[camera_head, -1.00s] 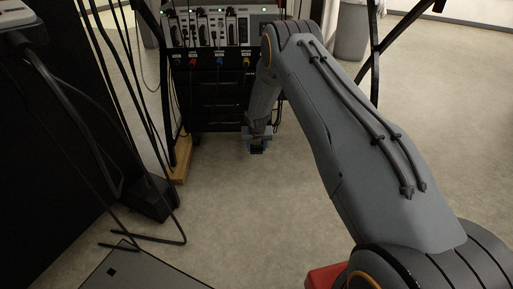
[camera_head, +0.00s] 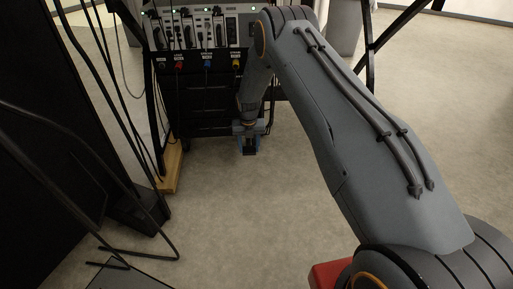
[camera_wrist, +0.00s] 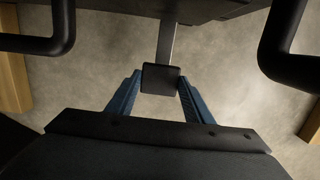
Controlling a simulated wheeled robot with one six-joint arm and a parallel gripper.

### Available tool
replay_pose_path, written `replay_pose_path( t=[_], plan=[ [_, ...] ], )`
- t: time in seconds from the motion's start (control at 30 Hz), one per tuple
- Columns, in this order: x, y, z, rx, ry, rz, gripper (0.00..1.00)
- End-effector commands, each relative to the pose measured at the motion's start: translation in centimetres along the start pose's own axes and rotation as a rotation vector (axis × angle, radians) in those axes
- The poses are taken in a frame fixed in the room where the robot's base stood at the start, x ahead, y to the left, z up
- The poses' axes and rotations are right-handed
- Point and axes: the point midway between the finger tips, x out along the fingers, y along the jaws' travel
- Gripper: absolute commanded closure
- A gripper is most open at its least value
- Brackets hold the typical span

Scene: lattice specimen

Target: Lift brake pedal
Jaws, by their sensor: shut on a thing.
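The brake pedal (camera_wrist: 161,79) shows in the wrist view as a dark, squarish pad on the end of a straight metal arm that runs up to a dark frame. My gripper (camera_wrist: 160,76) has its two blue fingers on either side of the pad and is shut on it. In the head view my gripper (camera_head: 248,146) points down in front of the rack's lower part, with a small dark piece between its fingers. The pad's contact faces are partly hidden by the fingers.
A dark rack (camera_head: 208,95) with a panel of switches and coloured plugs stands behind my gripper. Dark tubes (camera_wrist: 45,44) curve in at both sides of the wrist view. A wooden block (camera_head: 169,172) and black stands are at left. Grey floor (camera_head: 235,215) is open in front.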

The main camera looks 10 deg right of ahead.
Motion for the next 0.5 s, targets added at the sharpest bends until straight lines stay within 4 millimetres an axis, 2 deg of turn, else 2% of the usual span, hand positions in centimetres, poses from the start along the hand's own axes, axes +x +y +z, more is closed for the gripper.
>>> replay_pose_path(
  t=[0.3, 0.33, 0.43, 0.5],
  plan=[
    [-0.17, 0.15, 0.15, -0.002, 0.0, 0.0, 0.94],
    [-0.17, 0.16, 0.15, -0.002, 0.0, 0.0, 0.5],
    [-0.17, 0.34, 0.1, -0.004, 0.0, 0.001, 0.34],
    [-0.16, 0.47, 0.05, -0.005, 0.001, 0.001, 0.34]
  ],
)
